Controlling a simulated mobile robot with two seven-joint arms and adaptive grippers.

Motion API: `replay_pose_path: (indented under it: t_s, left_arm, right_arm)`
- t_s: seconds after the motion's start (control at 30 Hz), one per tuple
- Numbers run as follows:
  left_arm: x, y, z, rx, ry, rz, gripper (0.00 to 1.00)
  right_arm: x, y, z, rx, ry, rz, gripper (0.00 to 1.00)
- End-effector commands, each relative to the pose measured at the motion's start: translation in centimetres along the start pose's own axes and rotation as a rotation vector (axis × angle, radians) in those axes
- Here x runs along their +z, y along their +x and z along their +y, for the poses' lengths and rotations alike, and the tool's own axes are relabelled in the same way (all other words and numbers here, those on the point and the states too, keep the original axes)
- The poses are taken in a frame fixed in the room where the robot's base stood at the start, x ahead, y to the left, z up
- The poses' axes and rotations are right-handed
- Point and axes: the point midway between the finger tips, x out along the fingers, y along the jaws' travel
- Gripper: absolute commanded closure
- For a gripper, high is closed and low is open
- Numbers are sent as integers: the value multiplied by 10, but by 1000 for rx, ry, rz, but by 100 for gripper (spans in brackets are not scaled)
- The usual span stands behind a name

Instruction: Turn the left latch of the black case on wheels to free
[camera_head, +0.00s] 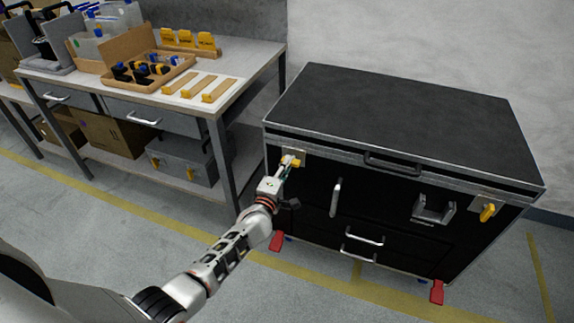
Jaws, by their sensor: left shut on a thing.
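The black case on wheels (400,112) stands at the right in the head view, its lid down. Its left latch (293,160) is yellow and sits on a metal plate near the case's upper left front corner. My left gripper (287,163) is at this latch and shut on it, hiding part of it. The latch's exact angle is hard to tell. A second yellow latch (488,212) at the right end of the front hangs tilted downward. My right gripper is not in view.
Handles (365,236) and a metal bracket (433,209) stick out of the case's front. Red pedals (437,291) show at its bottom. A workbench (222,100) with trays and bottles stands at the left. The floor in front is clear.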

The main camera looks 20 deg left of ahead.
Motion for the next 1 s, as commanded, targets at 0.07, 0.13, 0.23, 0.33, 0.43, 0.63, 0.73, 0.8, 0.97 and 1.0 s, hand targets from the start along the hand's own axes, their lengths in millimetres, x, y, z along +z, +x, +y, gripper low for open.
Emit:
replay_pose_path:
  t_s: [0.07, 0.13, 0.23, 0.33, 0.43, 0.63, 0.73, 0.8, 0.97, 1.0]
  left_arm:
    - [0, -1, -2, -3, -11, -1, 100]
    - [0, -1, -2, -2, -18, -1, 100]
    - [0, -1, -2, -2, -23, -1, 100]
    - [0, -1, -2, -2, -24, -1, 100]
    - [1, -1, -2, -2, -24, -1, 100]
    - [1, -1, -1, -2, -24, -1, 72]
    - [0, 0, -1, -1, -23, -1, 72]
    - [0, 0, -1, -1, -23, -1, 72]
    - [0, -1, -1, -1, -22, 0, 72]
    - [0, -3, -1, -1, -23, 0, 72]
  right_arm:
    - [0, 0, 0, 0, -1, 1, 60]
    - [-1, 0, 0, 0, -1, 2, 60]
    - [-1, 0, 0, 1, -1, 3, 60]
    - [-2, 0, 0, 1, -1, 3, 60]
    - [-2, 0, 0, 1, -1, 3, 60]
    - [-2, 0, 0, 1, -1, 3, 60]
    - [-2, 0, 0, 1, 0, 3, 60]
    - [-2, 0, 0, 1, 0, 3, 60]
    - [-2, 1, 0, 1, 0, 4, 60]
    - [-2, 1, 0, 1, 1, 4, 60]
